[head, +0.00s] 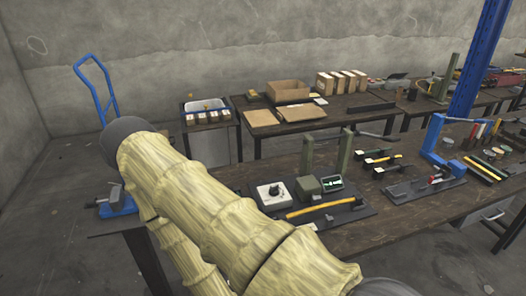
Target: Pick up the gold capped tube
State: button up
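I cannot pick out a gold capped tube for certain. A group of small upright tube-like items (482,130) in several colours stands at the right end of the near workbench; they are too small to tell which has a gold cap. My arm, in a pale yellow sleeve, fills the lower left and hides part of the near bench. My gripper is not in view.
The near workbench (420,212) holds a dial box (271,193), a small display (331,183), a yellow-handled tool (320,208) and green posts. A back bench holds cardboard boxes (288,91). A blue pillar (480,60) rises at right; a blue hand truck (97,85) stands left.

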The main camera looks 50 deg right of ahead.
aim_at(357, 199)
jog(key=u, duration=0.3)
jog(key=k, duration=1.15)
jog(key=z, duration=1.5)
jog(key=i, duration=0.35)
